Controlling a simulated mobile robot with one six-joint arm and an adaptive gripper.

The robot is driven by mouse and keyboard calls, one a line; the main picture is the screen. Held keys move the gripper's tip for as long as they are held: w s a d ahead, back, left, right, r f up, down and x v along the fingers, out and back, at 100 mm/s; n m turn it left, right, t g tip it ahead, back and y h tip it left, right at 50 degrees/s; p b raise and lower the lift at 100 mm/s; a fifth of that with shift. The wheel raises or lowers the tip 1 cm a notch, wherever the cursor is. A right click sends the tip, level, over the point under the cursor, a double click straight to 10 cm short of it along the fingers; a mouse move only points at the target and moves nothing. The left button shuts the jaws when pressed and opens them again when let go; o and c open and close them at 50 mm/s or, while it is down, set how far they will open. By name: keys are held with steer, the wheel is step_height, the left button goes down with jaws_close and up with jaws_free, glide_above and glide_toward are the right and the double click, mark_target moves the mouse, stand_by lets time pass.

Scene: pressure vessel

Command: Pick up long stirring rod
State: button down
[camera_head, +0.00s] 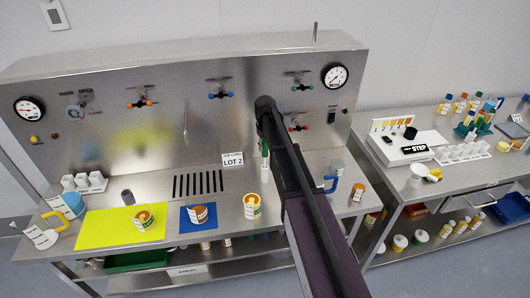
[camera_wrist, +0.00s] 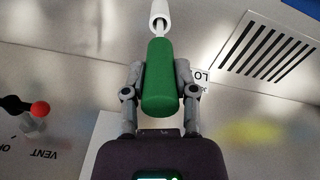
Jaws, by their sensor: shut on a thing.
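A rod with a thick green handle (camera_wrist: 160,85), a thin shaft and a white end (camera_wrist: 160,12) is in my gripper (camera_wrist: 160,72). In the wrist view the two grey fingers press on both sides of the handle. In the head view the green handle (camera_head: 265,150) and the white part (camera_head: 265,173) hang down in front of the steel back panel. My arm hides much of the gripper there. I cannot tell from the frames how long the rod is.
The steel bench holds a yellow mat (camera_head: 100,228), a blue mat (camera_head: 186,221), labelled cups, a slotted vent (camera_head: 198,183) and a LOT 2 card (camera_head: 232,160). The panel carries valves and gauges (camera_head: 335,75). A second bench (camera_head: 395,195) stands right.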

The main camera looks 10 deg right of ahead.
steer(key=shift+r, duration=0.15)
step_height(320, 180, up, 18)
steer(key=p, duration=1.8)
steer(key=shift+f, duration=0.2)
stand_by(0.3)
